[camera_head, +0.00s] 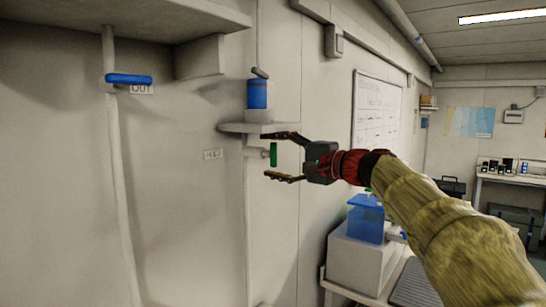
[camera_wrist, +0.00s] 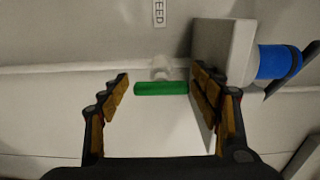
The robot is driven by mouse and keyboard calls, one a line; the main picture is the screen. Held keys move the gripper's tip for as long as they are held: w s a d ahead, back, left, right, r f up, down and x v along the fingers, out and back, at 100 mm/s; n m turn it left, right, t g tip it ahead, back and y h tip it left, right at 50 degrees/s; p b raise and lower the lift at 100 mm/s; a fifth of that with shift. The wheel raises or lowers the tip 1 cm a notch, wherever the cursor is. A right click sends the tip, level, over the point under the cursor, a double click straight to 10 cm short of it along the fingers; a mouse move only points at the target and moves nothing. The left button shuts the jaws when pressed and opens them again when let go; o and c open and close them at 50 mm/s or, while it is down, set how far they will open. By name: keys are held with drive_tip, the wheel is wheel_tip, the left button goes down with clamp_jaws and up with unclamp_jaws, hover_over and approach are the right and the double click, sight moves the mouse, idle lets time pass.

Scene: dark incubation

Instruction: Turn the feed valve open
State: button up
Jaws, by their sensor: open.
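The feed valve has a green bar handle (camera_head: 273,154) that stands upright on a thin pipe by the wall, below a small shelf. In the wrist view the green handle (camera_wrist: 161,88) lies crosswise with its pale stem behind it, near the FEED label (camera_wrist: 158,13). My gripper (camera_head: 271,157) is open, with one finger above the handle and one below it. In the wrist view the handle shows between the two fingertips, with a gap at the left; whether the right finger touches it I cannot tell.
A blue valve handle (camera_head: 128,79) marked OUT lies level on another pipe at left. A blue bin (camera_head: 366,222) stands on a white box below my arm.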

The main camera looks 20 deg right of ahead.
drive_tip(key=shift+o, duration=0.2)
drive_tip(key=v, duration=0.8)
idle(0.5)
